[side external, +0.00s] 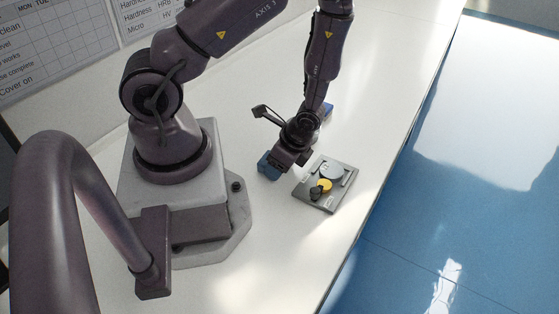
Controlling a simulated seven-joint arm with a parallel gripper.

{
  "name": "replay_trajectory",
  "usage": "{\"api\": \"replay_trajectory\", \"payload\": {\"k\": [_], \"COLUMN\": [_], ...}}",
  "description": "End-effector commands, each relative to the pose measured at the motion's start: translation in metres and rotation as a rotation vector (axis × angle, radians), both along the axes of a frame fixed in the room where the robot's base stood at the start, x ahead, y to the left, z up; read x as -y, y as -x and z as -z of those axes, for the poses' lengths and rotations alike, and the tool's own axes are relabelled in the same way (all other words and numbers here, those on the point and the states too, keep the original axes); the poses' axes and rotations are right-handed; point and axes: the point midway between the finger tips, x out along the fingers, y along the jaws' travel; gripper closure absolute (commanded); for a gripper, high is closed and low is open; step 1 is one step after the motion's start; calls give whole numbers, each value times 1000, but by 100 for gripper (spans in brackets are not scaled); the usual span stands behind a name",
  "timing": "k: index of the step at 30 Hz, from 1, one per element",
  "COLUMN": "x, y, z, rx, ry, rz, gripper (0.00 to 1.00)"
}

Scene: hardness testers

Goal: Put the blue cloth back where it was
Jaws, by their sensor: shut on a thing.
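My gripper (279,162) points down over the white bench, left of a grey plate. It is shut on a dark blue piece (267,167), which I take to be the blue cloth. The piece shows at the left of the fingers, low over the bench; I cannot tell whether it touches the surface. The fingers and wrist hide part of it. A second, brighter blue thing (327,108) shows partly behind my wrist; most of it is hidden and I cannot tell what it is.
The grey plate (325,202) lies close to the right of my gripper, with a pale round disc (332,171), a yellow disc (325,185) and a small dark knob (315,193). The white bench (405,70) is clear toward the back. Its right edge drops to a blue floor (450,230).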

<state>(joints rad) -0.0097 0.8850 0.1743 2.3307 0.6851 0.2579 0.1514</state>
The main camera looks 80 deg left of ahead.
Motion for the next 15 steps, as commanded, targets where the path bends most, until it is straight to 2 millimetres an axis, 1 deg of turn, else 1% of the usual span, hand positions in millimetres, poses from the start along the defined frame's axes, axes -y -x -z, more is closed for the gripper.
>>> {"api": "replay_trajectory", "payload": {"k": [1,3,4,5,6,11,14,15], "x": [-1,-1,-1,-1,-1,-2,-2,-2], "y": [0,-1,-2,-2,-2,-2,-2,-3], "z": [8,8,8,8,8,7,1,-3], "rx": [3,7,7,8,8,8,9,11], "ry": [8,8,8,8,8,7,8,8], "rz": [-1,-2,-2,-3,-3,-4,-5,-5], "gripper": [64,64,39,32,23,22,22,16]}}
